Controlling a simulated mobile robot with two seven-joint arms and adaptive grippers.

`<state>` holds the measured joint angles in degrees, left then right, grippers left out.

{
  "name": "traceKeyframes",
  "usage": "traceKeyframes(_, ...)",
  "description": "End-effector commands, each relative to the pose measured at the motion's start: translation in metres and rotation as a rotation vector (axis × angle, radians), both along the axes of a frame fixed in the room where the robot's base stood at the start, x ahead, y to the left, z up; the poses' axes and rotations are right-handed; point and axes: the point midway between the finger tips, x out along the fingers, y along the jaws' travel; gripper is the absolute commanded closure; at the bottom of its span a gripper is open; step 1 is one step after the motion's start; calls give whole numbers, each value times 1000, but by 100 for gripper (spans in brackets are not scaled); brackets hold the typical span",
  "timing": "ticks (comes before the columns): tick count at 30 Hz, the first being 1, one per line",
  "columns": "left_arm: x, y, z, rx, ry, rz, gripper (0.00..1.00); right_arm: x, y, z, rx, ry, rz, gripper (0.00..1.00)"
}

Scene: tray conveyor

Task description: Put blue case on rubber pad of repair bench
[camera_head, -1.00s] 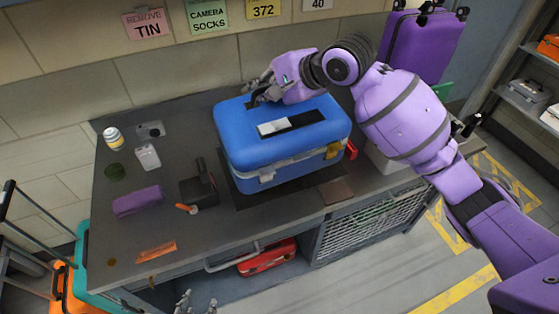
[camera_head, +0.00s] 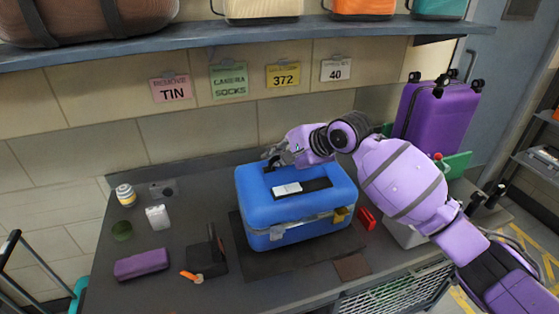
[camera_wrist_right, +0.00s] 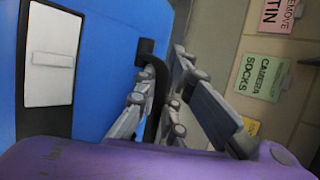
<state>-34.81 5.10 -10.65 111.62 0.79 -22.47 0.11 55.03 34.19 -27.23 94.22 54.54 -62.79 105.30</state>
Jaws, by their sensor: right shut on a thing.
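The blue case (camera_head: 293,208) stands upright over the dark rubber pad (camera_head: 245,258) on the repair bench (camera_head: 110,240). The pad shows along the case's left and front sides. The case looks low on the pad, but its underside is hidden, so I cannot tell for sure whether it touches. My right gripper (camera_head: 273,160) is at the back left of the case's top. In the right wrist view its fingers are shut around the black handle (camera_wrist_right: 153,65) of the case, beside the white label (camera_wrist_right: 48,55). My left gripper is out of view.
A purple suitcase (camera_head: 437,118) stands at the back right. A red item (camera_head: 367,219) lies right of the case. A black tool (camera_head: 206,255), purple pouch (camera_head: 141,264), white bottle (camera_head: 158,217) and jar (camera_head: 126,195) are at the left. A shelf (camera_head: 190,37) runs above.

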Motion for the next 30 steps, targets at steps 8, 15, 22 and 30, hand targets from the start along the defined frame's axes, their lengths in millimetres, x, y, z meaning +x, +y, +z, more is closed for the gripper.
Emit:
traceKeyframes(8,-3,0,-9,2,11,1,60,26,1,-27,5,-6,0,100)
traceKeyframes(15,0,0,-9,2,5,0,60,34,1,-36,5,-5,0,100)
traceKeyframes(22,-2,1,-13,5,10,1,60,36,1,-66,4,-5,-1,100)
traceKeyframes(30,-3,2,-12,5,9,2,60,34,0,-75,-2,4,0,90)
